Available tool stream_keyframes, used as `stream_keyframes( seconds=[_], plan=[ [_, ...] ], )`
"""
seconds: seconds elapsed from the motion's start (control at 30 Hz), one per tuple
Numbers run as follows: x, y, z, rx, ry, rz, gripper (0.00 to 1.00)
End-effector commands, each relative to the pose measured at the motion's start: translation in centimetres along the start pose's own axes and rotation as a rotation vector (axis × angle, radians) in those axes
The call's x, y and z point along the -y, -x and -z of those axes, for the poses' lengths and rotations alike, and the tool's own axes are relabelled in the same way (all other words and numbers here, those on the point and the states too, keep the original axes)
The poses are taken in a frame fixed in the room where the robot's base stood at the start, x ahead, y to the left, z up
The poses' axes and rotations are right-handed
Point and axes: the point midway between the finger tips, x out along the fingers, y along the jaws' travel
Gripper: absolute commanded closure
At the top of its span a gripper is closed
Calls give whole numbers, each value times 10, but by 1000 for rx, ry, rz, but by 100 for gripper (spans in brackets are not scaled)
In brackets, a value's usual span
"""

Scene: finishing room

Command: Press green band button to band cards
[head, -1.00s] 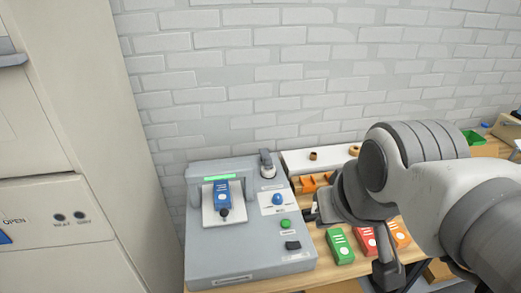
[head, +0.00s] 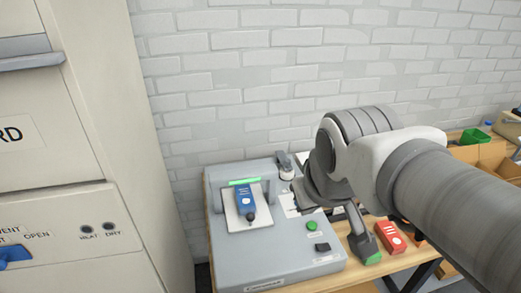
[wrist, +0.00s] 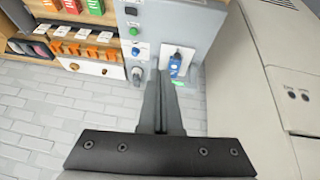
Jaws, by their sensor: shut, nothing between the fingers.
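The grey banding machine (head: 228,252) stands on the wooden bench. Its round green button (head: 312,226) sits on the right of its top, above a black switch (head: 322,247). The button also shows in the wrist view (wrist: 134,31). A blue card pack (head: 245,200) lies on the machine's white plate, under a lit green strip. My gripper (wrist: 160,76) is shut and empty. In the wrist view its tips lie over the machine's rear, between the grey knob (wrist: 136,73) and the card pack. In the head view my arm hides the blue knob, which shows in the wrist view (wrist: 137,49).
A red card box (head: 390,238) stands right of the machine; a green one is mostly hidden by my arm. A large beige cabinet (head: 60,120) rises at the left. A brick wall closes the back. Orange holders (wrist: 88,49) sit on the bench beside the machine.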

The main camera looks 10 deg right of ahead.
Motion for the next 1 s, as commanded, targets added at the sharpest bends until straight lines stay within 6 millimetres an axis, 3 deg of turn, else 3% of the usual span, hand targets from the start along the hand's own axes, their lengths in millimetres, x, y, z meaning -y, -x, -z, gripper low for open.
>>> stream_keyframes(
  seconds=[0.03, 0.6, 1.0],
  plan=[
    [-6, -14, 5, 11, 30, -22, 100],
    [-73, -144, 68, 15, 458, -186, 100],
    [-119, -242, 82, -100, 728, -132, 100]
  ],
)
